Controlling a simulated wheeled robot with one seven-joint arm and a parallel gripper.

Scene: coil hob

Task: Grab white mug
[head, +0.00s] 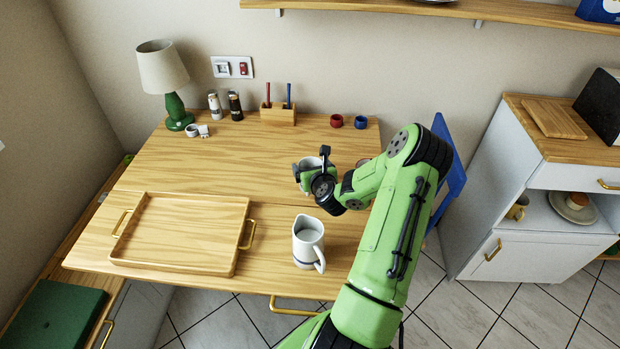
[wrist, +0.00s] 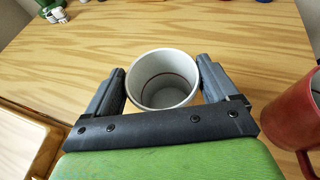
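The white mug (wrist: 163,80) is between the two fingers of my gripper (wrist: 163,75) in the wrist view. I look down into it; it is empty, with a thin dark ring inside. A finger lies close along each side, and I cannot tell whether both press on it. In the head view the mug (head: 309,163) is partly hidden by my gripper (head: 312,178), near the middle of the wooden table (head: 220,165). I cannot tell whether its base rests on the table.
A white pitcher (head: 308,243) stands in front of my gripper. A red mug (wrist: 295,110) is close on the right in the wrist view. A wooden tray (head: 185,230) lies at left. A lamp (head: 163,75), shakers and a pen holder (head: 278,114) line the back.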

